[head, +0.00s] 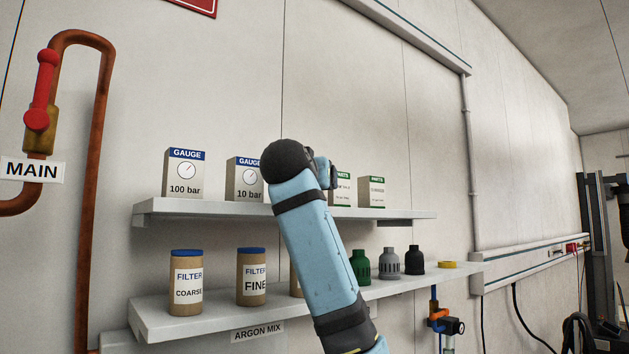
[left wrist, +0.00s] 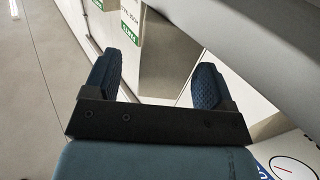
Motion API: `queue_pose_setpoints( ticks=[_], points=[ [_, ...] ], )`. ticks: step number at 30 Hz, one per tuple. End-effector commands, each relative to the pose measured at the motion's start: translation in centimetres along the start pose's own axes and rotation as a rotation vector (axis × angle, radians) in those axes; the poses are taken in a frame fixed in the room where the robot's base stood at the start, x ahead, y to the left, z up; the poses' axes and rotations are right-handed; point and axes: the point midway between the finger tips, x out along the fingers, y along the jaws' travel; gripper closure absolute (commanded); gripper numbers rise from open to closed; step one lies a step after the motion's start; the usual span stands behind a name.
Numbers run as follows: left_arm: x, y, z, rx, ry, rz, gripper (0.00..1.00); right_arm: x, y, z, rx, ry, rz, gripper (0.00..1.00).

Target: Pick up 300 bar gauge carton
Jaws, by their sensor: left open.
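No carton reading 300 bar can be read in either view. In the head view, gauge cartons marked 100 bar (head: 184,174) and 10 bar (head: 243,180) stand upright on the upper shelf (head: 180,208). My left arm covers the shelf right of the 10 bar carton. My left gripper (head: 325,172) is mostly hidden behind its own wrist there. In the left wrist view, my left gripper (left wrist: 158,65) is open, its two fingers apart. A plain carton face (left wrist: 160,50) shows beyond and between them. A gauge carton (left wrist: 291,166) with a dial is cut off at lower right.
Green-labelled cartons (head: 371,191) stand right of my arm. The lower shelf (head: 155,318) holds filter canisters (head: 186,284), green, grey and black caps (head: 388,264) and a yellow ring (head: 447,265). A copper pipe with a red-handled valve (head: 42,90) is at left.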

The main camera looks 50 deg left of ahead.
Motion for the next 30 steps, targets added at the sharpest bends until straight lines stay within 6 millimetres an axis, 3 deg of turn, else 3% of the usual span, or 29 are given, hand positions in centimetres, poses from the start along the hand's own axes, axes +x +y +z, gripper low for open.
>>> queue_pose_setpoints(
  ticks=[1,6,15,23,30],
  points=[
    [0.9,-0.1,-0.4,0.002,-0.005,-0.001,0.22,-0.7,0.1,-0.9,0.0,0.0,0.002,0.12],
    [3.2,-0.2,-0.1,0.002,-0.004,0.0,0.22,-1.2,0.3,-1.4,0.016,-0.002,0.011,0.12],
    [3.7,-0.3,0.1,0.001,-0.001,0.0,0.22,-0.6,0.1,-0.8,0.046,-0.012,0.019,0.12],
    [3.7,-0.2,0.1,0.001,-0.001,0.0,0.8,-0.5,0.3,-1.0,0.038,-0.008,0.018,0.12],
    [3.6,-0.2,0.0,0.001,0.0,0.0,0.8,-0.6,0.1,-1.4,0.037,-0.001,0.014,0.12]
  ],
)
